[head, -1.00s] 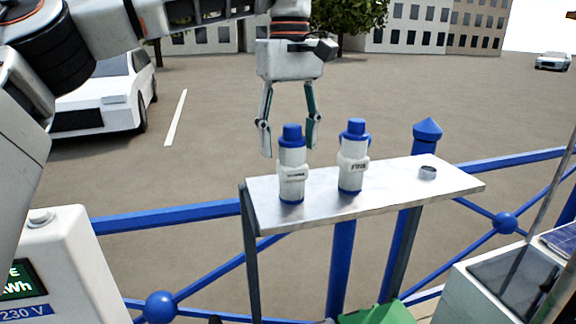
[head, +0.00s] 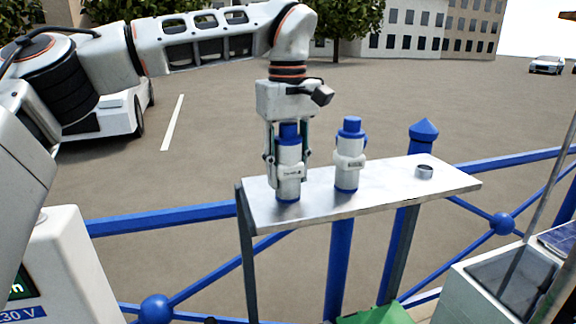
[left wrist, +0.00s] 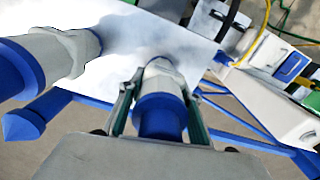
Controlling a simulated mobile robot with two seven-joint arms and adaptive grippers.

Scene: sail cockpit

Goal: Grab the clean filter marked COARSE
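Two white filters with blue caps and blue bases stand upright on a narrow light shelf (head: 400,192). The left filter (head: 289,181) has a small dark label, too small to read surely. The right filter (head: 348,170) also has a label that I cannot read surely. My left gripper (head: 289,172) points down with its fingers on both sides of the left filter, shut on its body. In the left wrist view, the held filter's blue cap (left wrist: 160,117) lies between the fingers, and the other filter (left wrist: 55,55) is at left. My right gripper is not in view.
A small round metal ring (head: 425,172) lies on the shelf's right part. A blue post with a pointed top (head: 424,131) and blue rails (head: 160,217) are around the shelf. A white box with a display (head: 60,265) is at lower left; a green thing (head: 375,313) is below.

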